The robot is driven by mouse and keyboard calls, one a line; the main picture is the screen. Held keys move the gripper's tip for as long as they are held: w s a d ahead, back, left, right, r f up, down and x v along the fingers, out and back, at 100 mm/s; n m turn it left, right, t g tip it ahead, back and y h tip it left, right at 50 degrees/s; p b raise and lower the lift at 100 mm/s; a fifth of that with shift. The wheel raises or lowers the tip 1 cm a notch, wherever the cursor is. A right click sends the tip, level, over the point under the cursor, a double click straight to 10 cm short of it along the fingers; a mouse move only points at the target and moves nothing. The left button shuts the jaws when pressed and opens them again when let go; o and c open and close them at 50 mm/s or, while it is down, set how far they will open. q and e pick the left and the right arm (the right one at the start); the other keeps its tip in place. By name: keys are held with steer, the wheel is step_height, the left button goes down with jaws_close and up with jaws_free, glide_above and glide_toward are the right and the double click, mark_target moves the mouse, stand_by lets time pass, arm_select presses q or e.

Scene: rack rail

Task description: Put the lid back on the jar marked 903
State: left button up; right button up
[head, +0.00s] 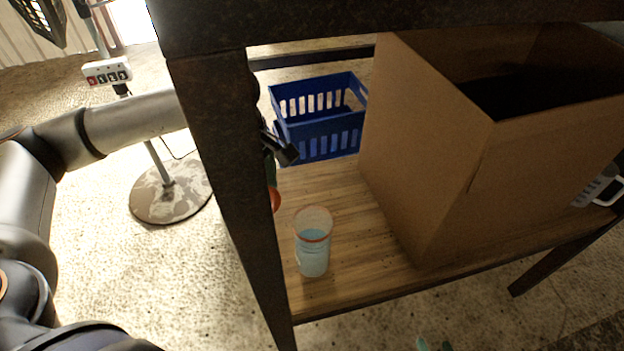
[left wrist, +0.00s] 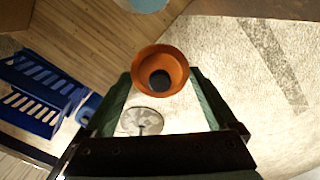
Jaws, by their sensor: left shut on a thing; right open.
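A clear jar (head: 313,255) with pale blue contents and an orange rim stands upright and uncovered on the wooden shelf; I cannot read its marking. Part of a pale blue round shape, likely the jar (left wrist: 146,3), shows at the top of the left wrist view. My left gripper (left wrist: 162,82) is shut on the orange lid (left wrist: 160,66), which has a dark centre. In the head view the lid (head: 275,199) is mostly hidden by the shelf post, left of and above the jar, apart from it.
The dark shelf post (head: 232,170) stands in front of my left forearm. A large open cardboard box (head: 425,150) fills the shelf's right side. A blue basket (head: 320,135) is behind the jar. A stand with a round base (head: 185,195) is at left. Bare wood (head: 360,255) surrounds the jar.

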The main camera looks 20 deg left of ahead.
mark_target(279, 199)
arm_select(q)
steer(key=m, duration=0.2)
steer(key=d+r+m, duration=0.1)
steer(key=w+d+m, duration=0.1)
steer(key=m, duration=0.1)
steer(key=shift+r+m, duration=0.2)
steer(key=shift+m, duration=0.1)
steer(key=m, duration=0.2)
steer(key=d+r+m, duration=0.1)
steer(key=shift+w, duration=0.3)
steer(key=shift+w+d+r+m, duration=0.15)
steer(key=shift+d+r+m, duration=0.25)
steer(key=shift+m, duration=1)
steer(key=shift+w+d+r+m, duration=0.15)
steer(key=shift+d+r+m, duration=0.2)
steer(key=shift+m, duration=1.05)
steer(key=shift+w+d+r+m, duration=0.15)
steer(key=shift+d+r+m, duration=0.25)
steer(key=shift+m, duration=1)
